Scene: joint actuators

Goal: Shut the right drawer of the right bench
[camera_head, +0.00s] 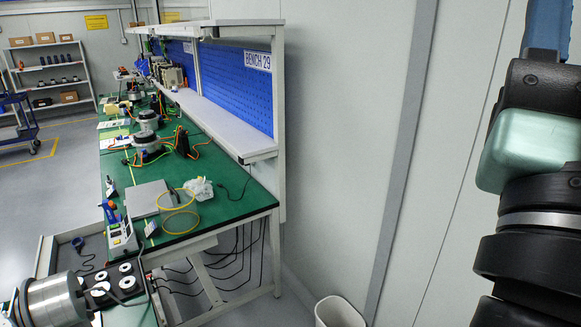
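An open drawer (67,232) sticks out to the left from under the near end of a long green-topped bench (231,208). Its front panel (44,258) stands clear of the bench, and a dark coiled cable (84,258) lies inside. Its lower part is hidden by the things at the lower left. The sign on the bench's back panel reads "BENCH 29" (257,61). No other drawer can be made out. Links of my arm fill the right edge of the view. My gripper is not in view, so its place relative to the drawer cannot be told.
A silver cylindrical actuator (55,299) and a black block with white rings (122,280) stand at the lower left. A laptop-like grey slab (149,197) and yellow rings (180,222) lie on the bench. A pale bin (338,313) stands by the wall. Floor left of the bench looks open.

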